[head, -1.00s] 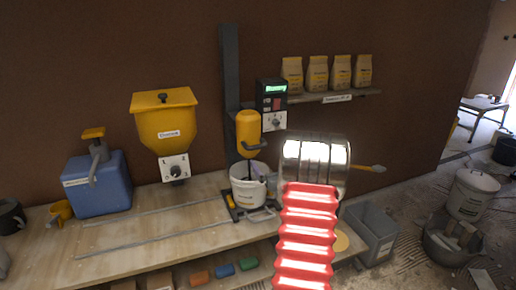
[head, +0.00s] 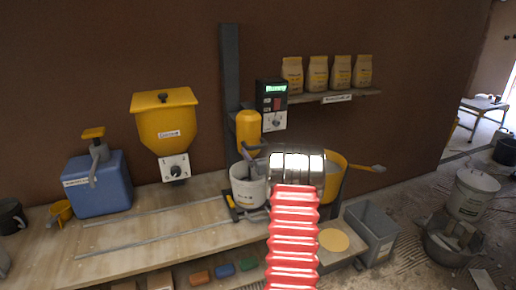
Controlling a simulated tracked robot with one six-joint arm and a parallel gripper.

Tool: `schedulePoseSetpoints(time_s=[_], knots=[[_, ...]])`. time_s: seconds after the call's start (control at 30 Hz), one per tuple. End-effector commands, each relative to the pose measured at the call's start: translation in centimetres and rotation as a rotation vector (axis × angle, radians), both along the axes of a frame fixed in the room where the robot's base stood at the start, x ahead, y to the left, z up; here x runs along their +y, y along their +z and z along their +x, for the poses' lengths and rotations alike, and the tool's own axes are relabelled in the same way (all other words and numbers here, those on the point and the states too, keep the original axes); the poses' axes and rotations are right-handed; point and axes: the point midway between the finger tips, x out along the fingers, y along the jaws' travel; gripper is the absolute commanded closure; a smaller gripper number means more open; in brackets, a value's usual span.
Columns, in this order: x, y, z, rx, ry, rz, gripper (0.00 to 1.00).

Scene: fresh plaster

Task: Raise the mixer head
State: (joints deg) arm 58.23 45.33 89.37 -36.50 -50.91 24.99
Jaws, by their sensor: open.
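The yellow mixer head (head: 248,128) sits low on a dark upright column (head: 231,90), above a white bucket (head: 246,192) on the bench. A grey handle shows below the head, partly hidden by my arm. My gripper (head: 296,165) is just right of the mixer head and handle in the picture. Its silver wrist hides most of the jaws, and I cannot see whether they touch the handle. A control box (head: 271,104) with a lit green display and a dial is beside the column; the display text is too blurred to read surely.
A yellow hopper (head: 165,125) with a dial and a blue pump container (head: 97,185) stand to the left. A shelf (head: 345,95) holds several bags. A grey bin (head: 372,225) stands at the right.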

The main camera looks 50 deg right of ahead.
Motion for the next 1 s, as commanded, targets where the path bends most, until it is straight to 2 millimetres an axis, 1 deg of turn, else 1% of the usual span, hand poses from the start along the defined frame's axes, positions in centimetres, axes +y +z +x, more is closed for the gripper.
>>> schedulePoseSetpoints(time_s=[0.1, 0.3, 0.67, 1.0], knots=[[-0.7, -0.1, 1.2, 0.0, 0.0, 0.0, 0.02], [-1.5, 0.0, 2.6, 0.0, 0.0, 0.0, 0.02], [-1.7, 0.0, 2.8, 0.0, 0.0, 0.0, 0.02], [-1.7, 0.0, 2.8, 0.0, 0.0, 0.0, 0.26]])
